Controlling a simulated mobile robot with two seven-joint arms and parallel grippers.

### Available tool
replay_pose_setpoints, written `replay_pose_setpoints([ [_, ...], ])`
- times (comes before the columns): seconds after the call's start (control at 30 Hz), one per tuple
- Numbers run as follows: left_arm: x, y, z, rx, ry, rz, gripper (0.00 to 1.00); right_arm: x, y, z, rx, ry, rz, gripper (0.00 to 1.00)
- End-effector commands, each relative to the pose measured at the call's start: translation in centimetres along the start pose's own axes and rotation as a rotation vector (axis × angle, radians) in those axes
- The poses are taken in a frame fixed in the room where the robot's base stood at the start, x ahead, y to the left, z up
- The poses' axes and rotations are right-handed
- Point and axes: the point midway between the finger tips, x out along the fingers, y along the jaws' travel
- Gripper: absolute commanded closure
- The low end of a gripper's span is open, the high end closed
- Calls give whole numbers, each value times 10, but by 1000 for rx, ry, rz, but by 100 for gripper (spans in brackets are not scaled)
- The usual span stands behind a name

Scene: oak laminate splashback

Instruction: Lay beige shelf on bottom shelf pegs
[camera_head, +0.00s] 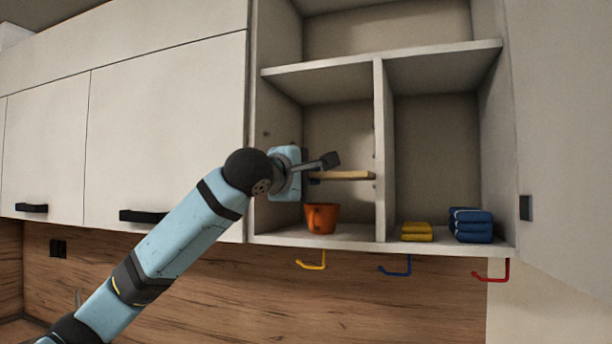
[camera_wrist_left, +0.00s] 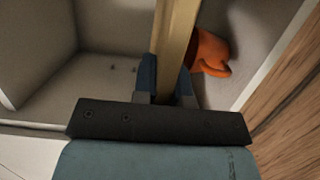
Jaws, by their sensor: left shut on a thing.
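The beige shelf (camera_head: 345,175) is a thin board inside the left compartment of the open cabinet, above the orange mug, in the head view. It looks about level there. In the left wrist view the beige shelf (camera_wrist_left: 177,45) runs away from between the fingers. My left gripper (camera_head: 318,170) is shut on its near edge; it also shows in the left wrist view (camera_wrist_left: 167,95). Small dark peg spots (camera_head: 267,133) show on the compartment's left wall. Whether the board touches any pegs I cannot tell. The right gripper is not in view.
An orange mug (camera_head: 321,218) stands on the compartment floor below the board. Yellow cloths (camera_head: 416,231) and blue cloths (camera_head: 470,225) lie in the right compartment. A vertical divider (camera_head: 379,150) separates the two. Yellow, blue and red hooks (camera_head: 491,272) hang underneath.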

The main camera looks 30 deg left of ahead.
Motion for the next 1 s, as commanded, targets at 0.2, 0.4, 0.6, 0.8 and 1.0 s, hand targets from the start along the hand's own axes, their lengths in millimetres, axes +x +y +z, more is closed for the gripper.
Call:
replay_pose_setpoints([
  [0.2, 12, 0, -3, -2, 0, 0, 100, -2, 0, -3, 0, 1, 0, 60],
  [0.4, 24, 1, -6, -1, 0, 2, 100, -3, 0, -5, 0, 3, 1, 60],
  [0.6, 35, 0, -9, -1, 0, 1, 100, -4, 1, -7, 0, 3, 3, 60],
  [0.8, 46, 1, -12, -1, 0, 1, 100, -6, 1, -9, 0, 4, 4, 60],
  [1.0, 57, 0, -15, -2, 0, 1, 100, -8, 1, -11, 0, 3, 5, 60],
])
